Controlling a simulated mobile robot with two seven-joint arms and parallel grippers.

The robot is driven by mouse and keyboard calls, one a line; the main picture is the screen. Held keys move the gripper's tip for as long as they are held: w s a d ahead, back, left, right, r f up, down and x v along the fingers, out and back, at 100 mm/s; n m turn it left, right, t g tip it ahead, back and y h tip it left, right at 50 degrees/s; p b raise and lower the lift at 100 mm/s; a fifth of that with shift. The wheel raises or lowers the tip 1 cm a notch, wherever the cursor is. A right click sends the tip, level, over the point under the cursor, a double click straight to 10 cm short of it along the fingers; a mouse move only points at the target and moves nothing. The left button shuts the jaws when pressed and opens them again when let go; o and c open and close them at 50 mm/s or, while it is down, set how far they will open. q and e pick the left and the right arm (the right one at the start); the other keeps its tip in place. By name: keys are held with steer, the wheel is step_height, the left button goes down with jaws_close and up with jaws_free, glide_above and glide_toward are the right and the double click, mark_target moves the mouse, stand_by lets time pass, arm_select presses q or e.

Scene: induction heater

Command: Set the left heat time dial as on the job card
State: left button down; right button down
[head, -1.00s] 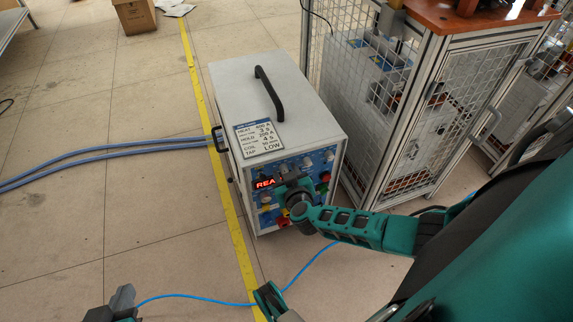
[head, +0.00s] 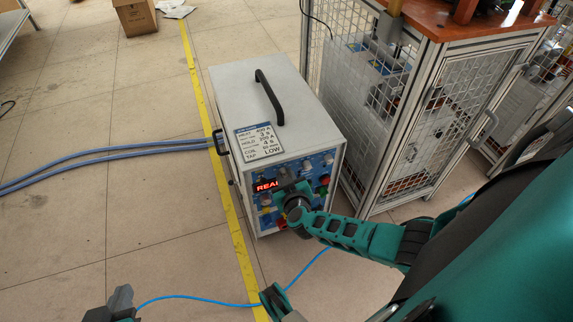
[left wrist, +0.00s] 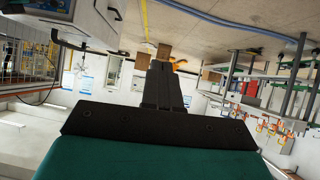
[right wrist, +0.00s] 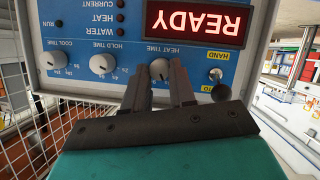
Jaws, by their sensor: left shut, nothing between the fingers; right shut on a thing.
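The heat time dial (right wrist: 159,67) is a pale knob on the blue panel of the heater (head: 265,98). In the right wrist view, where the panel appears upside down, my right gripper (right wrist: 160,78) is shut on this dial, a finger on each side. The fingers hide part of its scale, and I cannot read its setting. In the head view my right gripper (head: 294,200) covers part of the panel. The job card (head: 260,141) on the heater top reads heat 400 A, 3 s. My left gripper (left wrist: 163,82) is shut and empty, away from the heater.
Hold time (right wrist: 101,64) and cool time (right wrist: 56,60) dials sit beside the held one. A toggle switch (right wrist: 216,75) is close on its other side. The red display (right wrist: 199,19) reads READY. A mesh-sided frame (head: 440,110) stands right of the heater; blue hoses (head: 100,153) cross the floor.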

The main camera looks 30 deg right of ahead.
steer(key=shift+a+r+n+h+p, duration=0.15)
steer(key=shift+n+h+p, duration=0.2)
steer(key=shift+p, duration=0.3)
steer(key=shift+f+n+h, duration=0.25)
steer(key=shift+n+h, duration=0.2)
steer(key=shift+n, duration=0.2)
steer(key=shift+a+f+n+h+b, duration=0.15)
steer(key=shift+n+h, duration=0.2)
steer(key=shift+n, duration=0.2)
steer(key=shift+f+n+h+b, duration=0.15)
steer(key=shift+n+h, duration=0.2)
steer(key=shift+n, duration=0.2)
steer(key=shift+r+n, duration=0.1)
steer(key=shift+n, duration=0.3)
arm_select(q)
steer(key=shift+s+a+f+b, duration=0.2)
steer(key=shift+s+f+b, duration=0.1)
steer(key=shift+b, duration=0.15)
arm_select(e)
steer(key=shift+w+n+h, duration=0.1)
steer(key=shift+n+h, duration=0.2)
steer(key=shift+n, duration=0.1)
steer(key=shift+t, duration=0.3)
arm_select(q)
steer(key=shift+w+d+r, duration=0.1)
arm_select(e)
steer(key=shift+r, duration=0.1)
steer(key=c, duration=0.9)
jaws_free()
